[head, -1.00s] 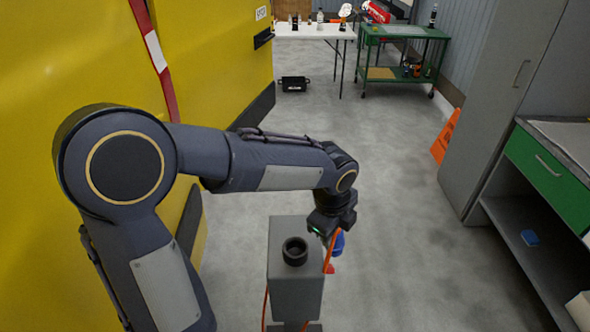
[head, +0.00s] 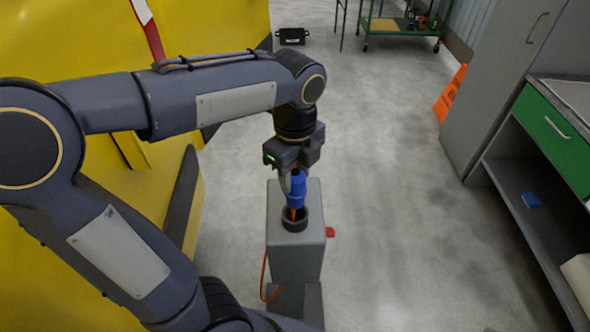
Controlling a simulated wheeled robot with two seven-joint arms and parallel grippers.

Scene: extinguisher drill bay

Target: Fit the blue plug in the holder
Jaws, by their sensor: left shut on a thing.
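The blue plug (head: 298,189) is gripped from above by my left gripper (head: 292,174), which is shut on it. It hangs roughly upright over the holder, a black round socket (head: 295,224) on top of a grey post (head: 294,258). The plug's lower end, with a bit of orange, overlaps the socket's opening in the head view. I cannot tell whether it is inside the ring or just above it. The fingertips are partly hidden by the gripper body. My right gripper is not in view.
An orange cable (head: 264,276) hangs at the post's left side, and a red part (head: 330,232) shows at its right. A yellow machine (head: 228,30) stands on the left. A grey cabinet (head: 497,80) and an orange sign (head: 451,93) are right. The floor between is clear.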

